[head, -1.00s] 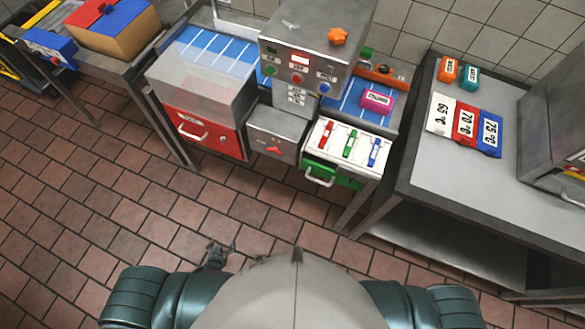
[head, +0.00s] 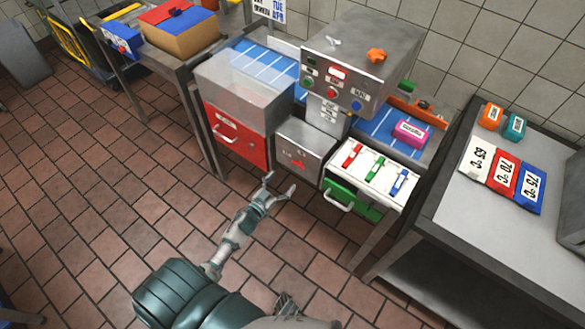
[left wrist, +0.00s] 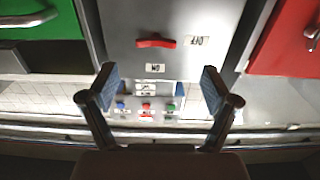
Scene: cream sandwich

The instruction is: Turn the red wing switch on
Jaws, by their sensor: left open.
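The red wing switch (head: 298,164) is on the front of a low grey metal box (head: 314,140) in the head view. In the left wrist view the switch (left wrist: 156,43) lies level, its right end pointing toward the "OFF" label (left wrist: 197,41). The "ON" label (left wrist: 155,68) is below it there. My left gripper (head: 280,186) is open and empty, in front of and below the box, apart from the switch. Its two spread fingers (left wrist: 160,92) show in the left wrist view.
A red drawer (head: 232,137) with a handle is left of the switch box, and a green drawer (head: 350,197) with a handle is right of it. A control box with buttons (head: 352,75) stands above. Tiled floor in front is clear.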

